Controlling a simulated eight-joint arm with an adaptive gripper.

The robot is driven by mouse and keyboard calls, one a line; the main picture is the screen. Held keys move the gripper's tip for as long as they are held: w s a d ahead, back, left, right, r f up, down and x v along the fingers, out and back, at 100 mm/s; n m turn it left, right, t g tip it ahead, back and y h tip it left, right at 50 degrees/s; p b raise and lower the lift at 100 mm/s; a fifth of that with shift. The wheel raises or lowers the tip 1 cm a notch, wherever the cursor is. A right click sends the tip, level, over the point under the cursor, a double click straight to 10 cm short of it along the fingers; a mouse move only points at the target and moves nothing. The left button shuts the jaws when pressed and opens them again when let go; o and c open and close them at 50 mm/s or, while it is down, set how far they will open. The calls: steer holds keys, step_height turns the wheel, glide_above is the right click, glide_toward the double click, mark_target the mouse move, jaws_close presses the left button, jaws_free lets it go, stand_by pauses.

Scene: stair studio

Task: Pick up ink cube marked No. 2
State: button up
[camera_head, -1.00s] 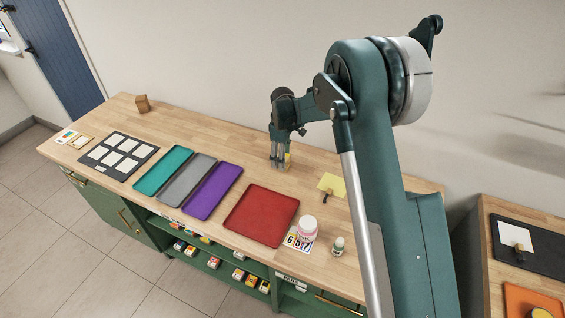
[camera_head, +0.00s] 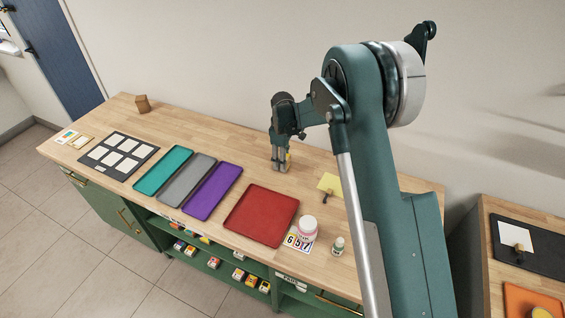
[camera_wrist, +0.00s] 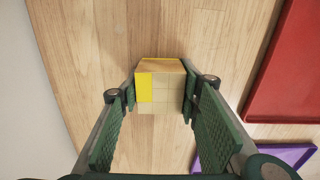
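In the head view my gripper (camera_head: 281,166) points down at the back of the wooden bench, and a small yellowish part of the cube (camera_head: 289,158) shows beside the fingers. I cannot tell whether the cube is clear of the bench top.
A red tray (camera_head: 262,214) lies in front of my gripper, with purple (camera_head: 213,191), grey (camera_head: 187,180) and teal (camera_head: 163,170) trays to its left. A white jar (camera_head: 307,228), number cards (camera_head: 297,243) and a yellow sheet (camera_head: 331,184) lie to the right. Bare bench surrounds my gripper.

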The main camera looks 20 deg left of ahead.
steer(key=shift+r, duration=0.15)
steer(key=shift+c, duration=0.6)
steer(key=shift+r, duration=4.85)
